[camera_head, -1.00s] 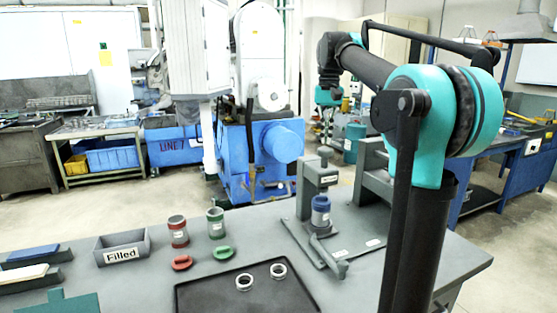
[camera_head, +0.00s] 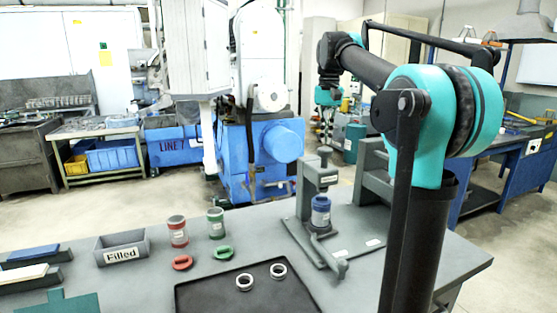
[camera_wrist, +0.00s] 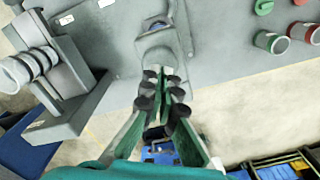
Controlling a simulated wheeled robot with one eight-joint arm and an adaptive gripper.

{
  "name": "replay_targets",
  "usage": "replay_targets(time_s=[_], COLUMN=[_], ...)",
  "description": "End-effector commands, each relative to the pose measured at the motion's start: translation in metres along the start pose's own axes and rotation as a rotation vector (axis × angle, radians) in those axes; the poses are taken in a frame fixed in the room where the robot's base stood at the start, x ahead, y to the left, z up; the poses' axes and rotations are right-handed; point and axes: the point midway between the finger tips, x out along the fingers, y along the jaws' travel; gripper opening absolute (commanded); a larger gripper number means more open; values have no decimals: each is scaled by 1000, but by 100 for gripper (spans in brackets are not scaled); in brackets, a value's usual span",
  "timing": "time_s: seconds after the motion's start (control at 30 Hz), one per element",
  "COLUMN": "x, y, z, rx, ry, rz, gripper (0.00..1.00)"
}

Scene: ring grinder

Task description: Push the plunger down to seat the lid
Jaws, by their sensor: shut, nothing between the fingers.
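A grey press stand (camera_head: 305,195) stands on the right part of the table. Its short plunger (camera_head: 323,160) rises from the top of its overhanging arm. A blue jar (camera_head: 320,217) with a blue top stands upright under that arm. Whether its lid is fully seated cannot be told. In the head view my gripper (camera_head: 327,142) points down near the plunger top; whether it touches cannot be told. In the wrist view my gripper (camera_wrist: 162,98) is shut and empty over the grey press (camera_wrist: 160,45), with the blue jar top (camera_wrist: 155,23) partly seen beyond.
A larger grey fixture (camera_head: 375,165) stands right of the press; in the wrist view it carries ring shapes (camera_wrist: 30,68). Red (camera_head: 177,232) and green (camera_head: 216,223) jars, their lids, a "Filled" bin (camera_head: 122,248) and a black tray (camera_head: 215,294) with two rings lie left.

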Motion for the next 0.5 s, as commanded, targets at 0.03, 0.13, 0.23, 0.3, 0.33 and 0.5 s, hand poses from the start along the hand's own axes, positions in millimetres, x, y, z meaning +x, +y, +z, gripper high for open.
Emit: replay_targets(time_s=[0.03,0.13,0.23,0.3,0.33,0.5], x=[0,0,0,0,1,5], y=[0,0,0,0,0,0], z=[0,0,0,0,0,0], rx=[0,0,0,0,0,0], ry=[0,0,0,0,0,0], rz=[0,0,0,0,0,0], gripper=[0,0,0,0,0,0])
